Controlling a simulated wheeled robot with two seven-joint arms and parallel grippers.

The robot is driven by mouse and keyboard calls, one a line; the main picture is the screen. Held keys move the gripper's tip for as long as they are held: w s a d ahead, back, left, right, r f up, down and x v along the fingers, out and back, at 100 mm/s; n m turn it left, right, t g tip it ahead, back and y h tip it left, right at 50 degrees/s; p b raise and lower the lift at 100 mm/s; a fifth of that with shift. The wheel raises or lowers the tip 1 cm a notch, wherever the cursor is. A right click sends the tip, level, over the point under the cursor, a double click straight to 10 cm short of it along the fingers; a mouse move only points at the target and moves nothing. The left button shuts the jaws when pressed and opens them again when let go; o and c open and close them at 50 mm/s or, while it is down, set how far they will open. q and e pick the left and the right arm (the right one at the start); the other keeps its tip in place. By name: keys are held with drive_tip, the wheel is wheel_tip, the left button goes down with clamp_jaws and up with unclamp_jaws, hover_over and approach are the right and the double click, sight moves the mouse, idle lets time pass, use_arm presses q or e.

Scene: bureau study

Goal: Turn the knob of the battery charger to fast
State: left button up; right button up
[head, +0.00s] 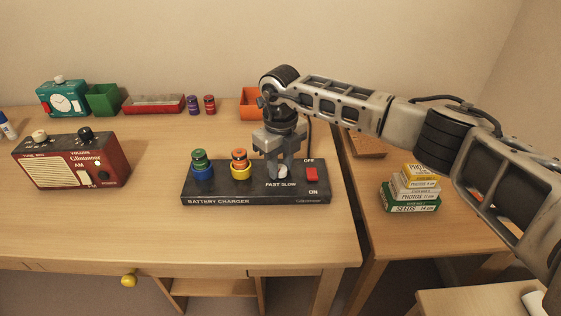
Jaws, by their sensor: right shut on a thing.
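The black battery charger (255,191) lies on the desk, with a blue-and-green post and a yellow-and-orange post on its left half. Its pale knob (284,172) sits above the printed words FAST and SLOW. My right gripper (281,172) points down over the charger and is shut on the knob. The fingers hide much of the knob, so I cannot tell which way it points. A red switch (311,174) sits to the right of the knob, between OFF and ON. My left gripper is not in view.
A red radio (72,163) stands at the left of the desk. Stacked small boxes (411,189) stand on a side table at right. The desk's front is clear.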

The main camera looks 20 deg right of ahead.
sight(281, 168)
drive_tip(key=shift+r+m, duration=0.1)
drive_tip(key=shift+m, duration=0.9)
drive_tip(key=o, duration=1)
wheel_tip(281, 168, up, 16)
